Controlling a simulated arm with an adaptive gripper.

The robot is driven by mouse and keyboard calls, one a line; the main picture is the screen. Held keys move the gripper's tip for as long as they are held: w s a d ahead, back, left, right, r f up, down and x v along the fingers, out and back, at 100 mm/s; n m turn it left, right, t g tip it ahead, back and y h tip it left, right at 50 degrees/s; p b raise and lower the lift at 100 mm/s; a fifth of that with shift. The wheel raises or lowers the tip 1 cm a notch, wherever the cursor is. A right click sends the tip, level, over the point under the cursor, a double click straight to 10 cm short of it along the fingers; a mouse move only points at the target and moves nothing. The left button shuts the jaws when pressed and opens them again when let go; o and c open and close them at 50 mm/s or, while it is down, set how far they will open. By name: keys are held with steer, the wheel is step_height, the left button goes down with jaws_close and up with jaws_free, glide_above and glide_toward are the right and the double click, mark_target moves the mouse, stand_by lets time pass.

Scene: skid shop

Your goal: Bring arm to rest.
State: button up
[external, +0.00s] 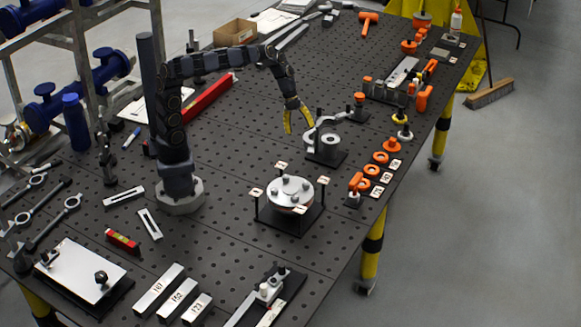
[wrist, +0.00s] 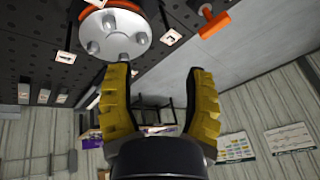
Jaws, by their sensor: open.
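My gripper (external: 297,116) has yellow fingers and hangs open above the dark perforated table (external: 235,150), near the metal clamp-like fixture (external: 325,140). No object shows between the fingers. My arm rises from its round base and bends over to the right. In the wrist view my gripper (wrist: 158,95) is open, its two yellow fingers apart. A round silver flange with bolts (wrist: 112,35) shows beyond the left finger. In the external view this flange (external: 291,191) sits on a black stand, in front of my gripper and apart from it.
Several orange rings (external: 372,170) and small labelled tags line the right edge. Metal blocks (external: 170,292) lie at the front. A red level (external: 208,98) and a cardboard box (external: 235,33) are behind my arm. Blue pipework (external: 75,85) stands left. Some tabletop around my base is clear.

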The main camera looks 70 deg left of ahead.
steer(key=w+a+r+n+t+y, duration=0.1)
steer(key=w+a+r+n+t, duration=0.15)
steer(key=w+r+t, duration=0.4)
steer(key=w+a+r+n+t+y, duration=0.1)
steer(key=w+a+r+t+y, duration=0.15)
steer(key=r, duration=0.65)
steer(key=s+a+r+n+y, duration=0.3)
steer(key=s+a+n+y, duration=0.1)
steer(key=a+n, duration=0.25)
steer(key=s+a+r+n+y, duration=0.3)
steer(key=a+r+n+y, duration=0.15)
steer(key=a, duration=0.35)
steer(key=s+f+n+g+h, duration=0.2)
steer(key=s+f+n+g, duration=0.4)
steer(key=s+f, duration=0.55)
steer(key=s+d+f+g+h, duration=0.2)
steer(key=s+d, duration=0.4)
steer(key=s, duration=0.3)
steer(key=s+d+f+g+h, duration=0.2)
steer(key=s+d+g+h, duration=0.1)
steer(key=s+d+g, duration=0.2)
steer(key=s+d, duration=0.2)
steer(key=s, duration=0.2)
steer(key=shift+d+f+m+h, duration=0.15)
steer(key=shift+f+m+h, duration=0.15)
steer(key=shift+f+m, duration=0.05)
